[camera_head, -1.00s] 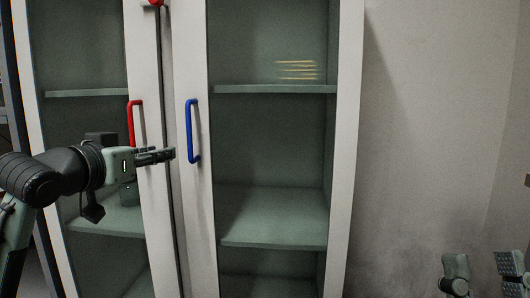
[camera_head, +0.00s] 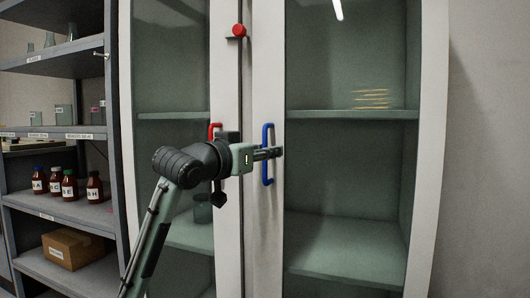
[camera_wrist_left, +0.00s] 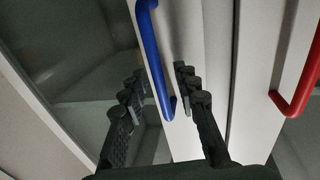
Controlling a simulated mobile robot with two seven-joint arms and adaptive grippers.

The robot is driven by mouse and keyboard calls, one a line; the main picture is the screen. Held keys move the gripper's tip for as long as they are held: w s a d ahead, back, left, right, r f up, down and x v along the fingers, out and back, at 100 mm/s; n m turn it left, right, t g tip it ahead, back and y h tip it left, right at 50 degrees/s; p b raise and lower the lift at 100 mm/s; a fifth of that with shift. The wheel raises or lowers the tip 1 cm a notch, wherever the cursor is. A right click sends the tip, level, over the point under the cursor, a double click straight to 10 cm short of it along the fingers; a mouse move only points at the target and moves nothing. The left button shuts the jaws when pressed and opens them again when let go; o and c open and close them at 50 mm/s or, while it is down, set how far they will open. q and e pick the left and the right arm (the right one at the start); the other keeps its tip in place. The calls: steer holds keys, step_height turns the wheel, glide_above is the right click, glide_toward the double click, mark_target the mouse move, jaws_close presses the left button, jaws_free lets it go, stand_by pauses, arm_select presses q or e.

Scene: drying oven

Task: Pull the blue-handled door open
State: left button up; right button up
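The blue handle (camera_head: 267,154) is a vertical bar on the right glass door's white frame (camera_head: 265,240). That door looks closed. My left gripper (camera_head: 272,153) reaches across from the left and has its fingers at the handle's middle. In the left wrist view, the blue handle (camera_wrist_left: 158,60) runs between the two spread fingers of my left gripper (camera_wrist_left: 161,78), with a visible gap on the right side. Whether a finger touches it I cannot tell. My right gripper is not in view.
A red handle (camera_head: 214,130) is on the left door, partly behind my left arm. A red knob (camera_head: 239,30) sits above at the door seam. A grey shelf rack (camera_head: 60,130) with bottles and a cardboard box (camera_head: 75,248) stands at the left.

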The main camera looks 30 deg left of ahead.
arm_select(q)
jaws_close()
steer(key=shift+s, duration=0.1)
stand_by(0.4)
